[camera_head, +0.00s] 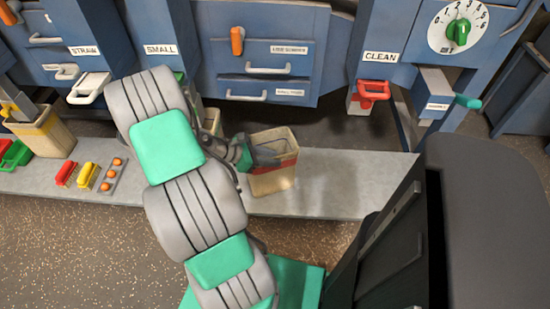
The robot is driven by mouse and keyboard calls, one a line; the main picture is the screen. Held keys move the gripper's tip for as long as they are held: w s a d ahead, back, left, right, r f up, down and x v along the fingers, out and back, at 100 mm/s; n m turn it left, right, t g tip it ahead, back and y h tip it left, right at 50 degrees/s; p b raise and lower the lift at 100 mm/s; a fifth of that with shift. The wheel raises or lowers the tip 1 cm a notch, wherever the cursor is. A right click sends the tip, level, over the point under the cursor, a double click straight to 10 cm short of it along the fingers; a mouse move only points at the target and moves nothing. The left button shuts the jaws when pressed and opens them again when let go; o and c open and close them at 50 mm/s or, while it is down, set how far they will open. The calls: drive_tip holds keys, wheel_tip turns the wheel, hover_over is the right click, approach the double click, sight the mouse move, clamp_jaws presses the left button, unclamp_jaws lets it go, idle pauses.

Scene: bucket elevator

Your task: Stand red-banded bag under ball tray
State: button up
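The red-banded bag (272,183) is an open-topped tan bag with a red band below its rim. It appears on or just above the grey ledge, right of my arm, and looks slightly turned. My gripper (256,155) is at the bag's upper left, with dark parts overlapping its rim and mouth. The fingertips are too small and partly hidden to tell whether they are closed on the bag wall. A small grey tray with orange balls (109,185) lies on the ledge to the left; I cannot tell whether it is the ball tray named.
A blue machine with labelled drawers (268,70) stands behind the ledge (350,170). Red (67,173) and yellow (86,176) items lie left of the balls. Another tan bag (48,133) stands at far left. The ledge right of the bag is clear.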

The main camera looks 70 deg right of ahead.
drive_tip(key=w+a+r+m+t+p, duration=0.1)
drive_tip(key=w+a+r+t, duration=0.15)
drive_tip(key=w+a, duration=0.3)
drive_tip(key=w+a+r+m+t+y, duration=0.1)
drive_tip(key=w+a+r+t, duration=0.1)
drive_tip(key=w+a+r, duration=0.4)
drive_tip(key=w+a+r+m+t+p, duration=0.15)
drive_tip(key=w+a, duration=0.25)
drive_tip(key=w, duration=0.4)
drive_tip(key=a+r+m+t+y, duration=0.1)
drive_tip(key=a+r+t+y, duration=0.1)
drive_tip(key=a, duration=1.1)
drive_tip(key=w+a+r+m+t+y, duration=0.1)
drive_tip(key=a+r+m+t+y, duration=0.1)
drive_tip(key=a, duration=1.1)
wheel_tip(320, 180, up, 2)
drive_tip(key=shift+w+r+t+y+b, duration=0.1)
drive_tip(key=shift+w+t+y+b, duration=0.3)
drive_tip(key=shift+t+y, duration=0.3)
wheel_tip(320, 180, up, 14)
drive_tip(key=w+p, duration=0.1)
drive_tip(key=p, duration=1.1)
drive_tip(key=shift+f+t, duration=0.25)
drive_tip(key=shift+t, duration=0.05)
drive_tip(key=shift+a, duration=0.1)
